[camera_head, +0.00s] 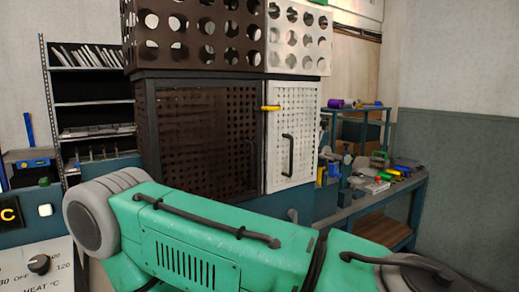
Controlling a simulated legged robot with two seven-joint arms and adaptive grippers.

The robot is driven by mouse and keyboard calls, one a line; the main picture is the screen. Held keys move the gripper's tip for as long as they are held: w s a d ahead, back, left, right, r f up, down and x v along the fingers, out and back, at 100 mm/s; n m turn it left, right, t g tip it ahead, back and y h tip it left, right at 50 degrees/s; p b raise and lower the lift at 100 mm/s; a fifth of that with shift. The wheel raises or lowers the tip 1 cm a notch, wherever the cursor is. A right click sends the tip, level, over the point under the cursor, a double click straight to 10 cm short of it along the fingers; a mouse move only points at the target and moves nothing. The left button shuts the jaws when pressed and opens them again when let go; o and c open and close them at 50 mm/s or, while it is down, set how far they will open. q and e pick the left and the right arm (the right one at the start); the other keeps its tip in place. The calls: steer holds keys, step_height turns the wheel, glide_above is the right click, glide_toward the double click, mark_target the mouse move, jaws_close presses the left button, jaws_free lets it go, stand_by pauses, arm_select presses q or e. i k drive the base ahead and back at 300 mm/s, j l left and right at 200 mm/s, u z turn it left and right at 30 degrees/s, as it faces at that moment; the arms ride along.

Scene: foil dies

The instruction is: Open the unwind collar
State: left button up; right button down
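I cannot pick out an unwind collar for certain in the head view. A dark cabinet with perforated doors (205,140) stands in the middle; its right door is a white perforated panel (302,110) with a black vertical handle (287,155). Both doors look closed. A small yellow piece (270,108) sits at the upper seam between the doors. Neither of my grippers is in view.
A large green body with black bars and a grey round end fills the foreground, hiding the cabinet's base. A control panel with a knob (39,264) is at lower left. Shelves (93,104) stand behind left; a blue workbench (390,200) with several tools is at right.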

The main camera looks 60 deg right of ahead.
mark_target(346, 158)
steer(key=z, duration=2.75)
steer(key=i+l, duration=0.2)
steer(key=i, duration=0.15)
steer(key=i+l, duration=0.25)
steer(key=i, duration=0.15)
